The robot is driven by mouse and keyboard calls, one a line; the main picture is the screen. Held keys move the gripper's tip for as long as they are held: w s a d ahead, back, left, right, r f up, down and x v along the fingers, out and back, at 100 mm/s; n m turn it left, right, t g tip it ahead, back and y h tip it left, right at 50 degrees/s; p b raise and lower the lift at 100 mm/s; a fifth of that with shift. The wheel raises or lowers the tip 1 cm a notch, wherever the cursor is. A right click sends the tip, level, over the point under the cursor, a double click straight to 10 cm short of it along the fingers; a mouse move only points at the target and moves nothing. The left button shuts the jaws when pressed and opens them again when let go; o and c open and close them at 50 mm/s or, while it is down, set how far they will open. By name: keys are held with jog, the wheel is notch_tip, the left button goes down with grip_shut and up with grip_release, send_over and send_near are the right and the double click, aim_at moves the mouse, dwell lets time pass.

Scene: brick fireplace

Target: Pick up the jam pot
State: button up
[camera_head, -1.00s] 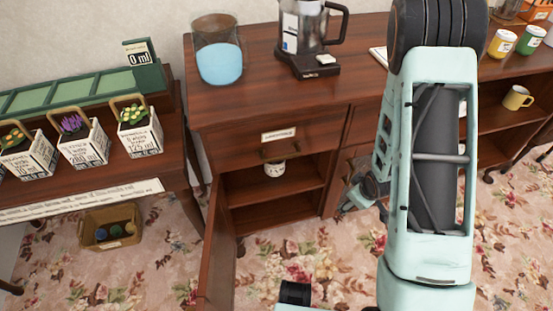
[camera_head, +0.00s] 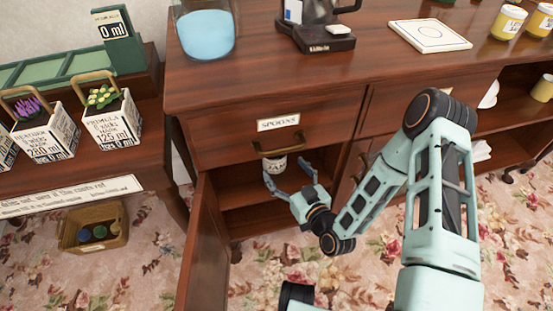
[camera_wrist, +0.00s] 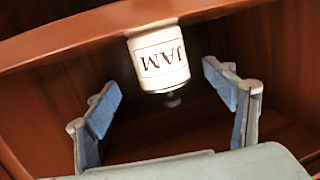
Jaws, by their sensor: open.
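The jam pot (camera_head: 275,165) is a small white pot inside the open cupboard, on the shelf under the drawer labelled "SPOONS". In the wrist view the jam pot (camera_wrist: 159,58) shows its "JAM" label upside down, and the picture is tilted. My gripper (camera_head: 287,177) is at the cupboard opening, just in front of the pot. In the wrist view my gripper (camera_wrist: 170,100) is open, with one finger on each side and the pot beyond and between them. I cannot tell whether the fingers reach beside the pot. Nothing is held.
The spoons drawer (camera_head: 285,130) is shut right above the pot. The open cupboard door (camera_head: 206,245) stands to the left of my gripper. The counter above holds a glass jar of blue liquid (camera_head: 206,35) and a coffee maker (camera_head: 315,30). A basket (camera_head: 92,232) sits on the floor at left.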

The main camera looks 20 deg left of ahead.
jog(key=b+x, duration=0.1)
jog(key=x, duration=0.2)
jog(key=b+x, duration=0.1)
jog(key=x, duration=0.3)
jog(key=shift+w+a+f, duration=0.15)
jog(key=shift+a+f, duration=0.05)
jog(key=shift+f, duration=0.05)
jog(key=shift+c, duration=0.2)
jog(key=c, duration=1.5)
jog(key=shift+r, duration=0.1)
jog(key=shift+c, duration=0.7)
jog(key=shift+r, duration=0.3)
